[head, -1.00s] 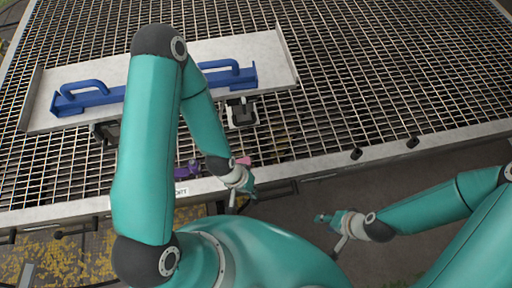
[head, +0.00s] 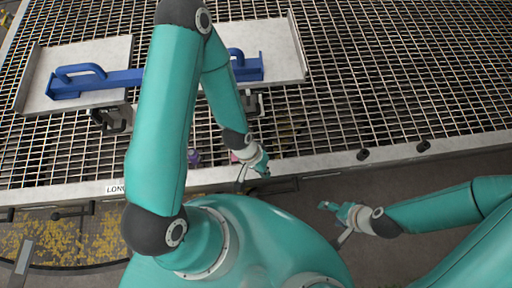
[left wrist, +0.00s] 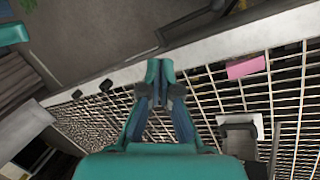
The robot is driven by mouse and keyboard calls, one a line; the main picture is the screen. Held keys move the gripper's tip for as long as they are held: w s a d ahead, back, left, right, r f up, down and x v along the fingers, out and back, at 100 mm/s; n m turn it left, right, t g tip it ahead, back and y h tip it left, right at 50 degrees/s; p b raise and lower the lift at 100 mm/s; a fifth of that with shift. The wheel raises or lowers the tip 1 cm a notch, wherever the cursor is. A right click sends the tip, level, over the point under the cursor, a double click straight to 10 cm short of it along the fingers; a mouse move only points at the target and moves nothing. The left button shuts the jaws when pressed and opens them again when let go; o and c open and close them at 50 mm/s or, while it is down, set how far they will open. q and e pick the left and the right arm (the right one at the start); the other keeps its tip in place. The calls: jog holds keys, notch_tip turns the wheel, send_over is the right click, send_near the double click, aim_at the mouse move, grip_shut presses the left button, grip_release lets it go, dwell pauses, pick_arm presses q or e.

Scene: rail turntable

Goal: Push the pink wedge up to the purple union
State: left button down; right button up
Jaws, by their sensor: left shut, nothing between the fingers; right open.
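The pink wedge (head: 235,157) lies on the metal grating near its front edge, mostly hidden behind my left forearm and gripper in the head view. It shows clearly as a pink block in the left wrist view (left wrist: 246,67). The purple union (head: 193,157) lies on the grating to the left of the wedge, with a gap between them, partly covered by my arm. My left gripper (head: 263,166) is shut and empty, to the right of the wedge and apart from it; its closed fingers (left wrist: 160,74) point at the edge rail in the wrist view. My right gripper (head: 338,212) is open, in front of the table.
A white tray (head: 113,52) with a blue double-handled bar (head: 130,80) lies farther back on the grating. Dark clamps (head: 116,122) sit at its front side. A pale edge rail (head: 330,161) borders the grating. The grating on the right is clear.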

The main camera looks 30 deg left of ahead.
pick_arm(q)
jog(key=w+a+f+m+y+b, duration=0.2)
jog(key=w+a+f+m+b, duration=0.3)
jog(key=w+f+b, duration=0.4)
jog(key=w+a+f+m+y+b, duration=0.2)
jog(key=w+f+m+b, duration=0.45)
jog(key=b, duration=0.45)
jog(key=shift+g, duration=0.3)
jog(key=f+b, duration=0.1)
jog(key=f, duration=0.2)
jog(key=f+b, duration=0.1)
jog(key=f, duration=0.2)
jog(key=f+b, duration=0.1)
jog(key=f, duration=0.2)
jog(key=shift+s+a, duration=0.2)
jog(key=shift+s, duration=0.05)
jog(key=shift+s+a+b, duration=0.25)
jog(key=shift+s+a, duration=0.2)
jog(key=shift+a, duration=0.2)
jog(key=shift+s+a+b, duration=0.25)
jog(key=shift+s+a, duration=0.2)
jog(key=shift+a, duration=0.15)
jog(key=shift+s+a+r, duration=0.1)
jog(key=shift+s+a, duration=0.15)
jog(key=shift+a, duration=0.1)
